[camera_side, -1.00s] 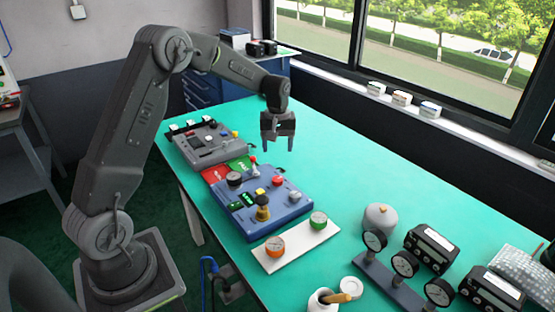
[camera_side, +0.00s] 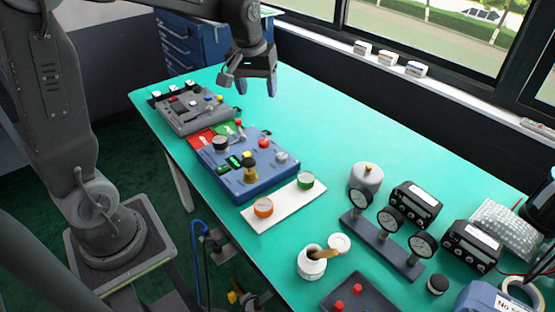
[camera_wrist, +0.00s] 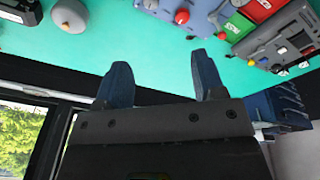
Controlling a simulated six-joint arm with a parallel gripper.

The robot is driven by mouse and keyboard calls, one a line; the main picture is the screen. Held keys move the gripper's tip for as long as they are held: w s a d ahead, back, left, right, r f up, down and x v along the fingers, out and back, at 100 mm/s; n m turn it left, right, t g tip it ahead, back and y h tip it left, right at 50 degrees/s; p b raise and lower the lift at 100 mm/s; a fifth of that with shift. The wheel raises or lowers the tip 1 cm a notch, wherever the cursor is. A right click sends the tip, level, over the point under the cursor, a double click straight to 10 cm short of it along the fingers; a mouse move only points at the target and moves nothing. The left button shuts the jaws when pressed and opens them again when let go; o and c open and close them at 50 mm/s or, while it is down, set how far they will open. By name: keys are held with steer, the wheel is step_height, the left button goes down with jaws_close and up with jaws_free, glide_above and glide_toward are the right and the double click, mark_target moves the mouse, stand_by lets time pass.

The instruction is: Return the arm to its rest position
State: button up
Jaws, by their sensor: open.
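My gripper (camera_side: 256,90) is open and empty in the side view, held above the far part of the green table, behind and right of the grey control box. Its two fingers are apart. In the wrist view my gripper (camera_wrist: 160,78) shows its two blue-tinted fingers spread with nothing between them. The arm stands at the left, and its upper part leaves the top of the side view. The blue control panel (camera_side: 232,182) with knobs and a lever lies nearer the camera than the gripper, apart from it.
The grey control box (camera_side: 180,116) lies at the table's far left. A white board (camera_side: 282,207) with orange and green knobs, a gauge stand (camera_side: 385,240) and black meters (camera_side: 415,205) fill the near part. The window sill (camera_side: 430,85) borders the right. The table (camera_side: 320,140) right of the panel is clear.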

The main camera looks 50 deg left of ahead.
steer(key=s+d+r+m+t, duration=0.1)
steer(key=s+d+m, duration=0.2)
steer(key=s, duration=0.6)
steer(key=s+d+r+m+t, duration=0.1)
steer(key=s+d+m, duration=0.3)
steer(key=s, duration=0.6)
steer(key=d+t, duration=0.1)
steer(key=d, duration=0.1)
steer(key=shift+s+d+r+t, duration=0.15)
steer(key=shift+d+r+t, duration=0.15)
steer(key=shift+d+r, duration=0.1)
steer(key=shift+c, duration=0.2)
